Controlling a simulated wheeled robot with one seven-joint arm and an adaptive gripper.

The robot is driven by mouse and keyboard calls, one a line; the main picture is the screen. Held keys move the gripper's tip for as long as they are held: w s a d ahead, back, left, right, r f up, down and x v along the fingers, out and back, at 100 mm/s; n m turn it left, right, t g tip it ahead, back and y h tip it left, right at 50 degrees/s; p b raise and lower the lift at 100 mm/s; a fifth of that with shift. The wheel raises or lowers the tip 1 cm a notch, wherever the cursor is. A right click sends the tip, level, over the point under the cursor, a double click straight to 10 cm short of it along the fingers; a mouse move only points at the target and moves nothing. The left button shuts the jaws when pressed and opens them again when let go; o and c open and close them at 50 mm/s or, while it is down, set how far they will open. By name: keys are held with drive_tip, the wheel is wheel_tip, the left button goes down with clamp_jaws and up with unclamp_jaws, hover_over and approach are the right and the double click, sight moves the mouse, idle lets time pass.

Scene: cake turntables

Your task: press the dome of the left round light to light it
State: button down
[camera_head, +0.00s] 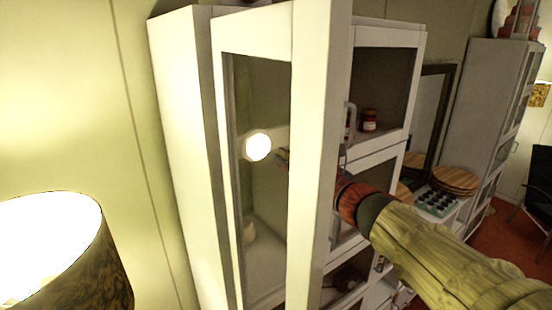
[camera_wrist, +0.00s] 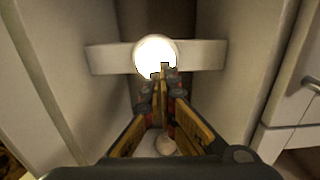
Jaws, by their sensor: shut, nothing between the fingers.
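One round light (camera_head: 257,147) shows in the head view as a bright white, glowing dome on a pale bar inside the white cabinet. It also shows in the wrist view (camera_wrist: 154,50), at the middle of the bar (camera_wrist: 103,58). No second round light is in sight. My gripper (camera_wrist: 160,73) is shut and empty, its fingertips overlapping the dome's lower edge in the wrist view. In the head view only a bit of my gripper (camera_head: 283,157) shows, just right of the dome; the white post hides the rest. I cannot tell whether the tips touch the dome.
The white cabinet (camera_head: 183,120) encloses the light, with side walls close on both sides in the wrist view. The white post (camera_head: 318,150) stands before my wrist. A small pale object (camera_head: 249,231) sits below the light. A lamp (camera_head: 75,265) is at lower left.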

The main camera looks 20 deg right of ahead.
drive_tip(key=v, duration=0.7)
drive_tip(key=shift+b, duration=0.3)
drive_tip(key=shift+w+r, duration=0.1)
drive_tip(key=shift+r, duration=0.05)
